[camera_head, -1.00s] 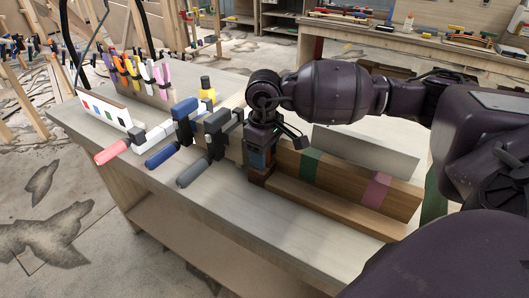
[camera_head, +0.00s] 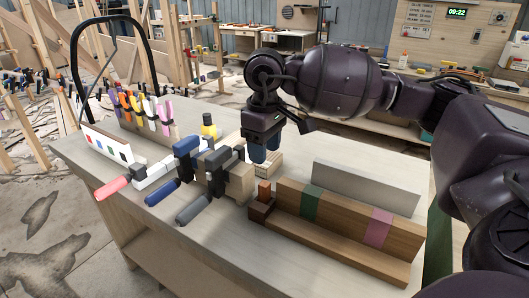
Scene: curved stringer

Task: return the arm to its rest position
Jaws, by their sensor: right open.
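My right arm (camera_head: 340,85) comes in from the right, dark purple and bent over the bench. Its right gripper (camera_head: 265,150) points down, open, with nothing seen between its blue-grey fingers. It hangs above and behind a small orange-brown block (camera_head: 264,190) at the left end of a wooden piece (camera_head: 345,227) with green and pink bands. A gap shows between the fingers and that block. My left gripper is not in view.
Clamps with red (camera_head: 112,187), blue (camera_head: 162,192) and grey (camera_head: 194,208) handles lie left of the gripper on the bench (camera_head: 225,245). Small coloured clamps (camera_head: 143,108) stand on a rack behind. A grey plate (camera_head: 365,187) stands behind the banded wood. The bench's front strip is bare.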

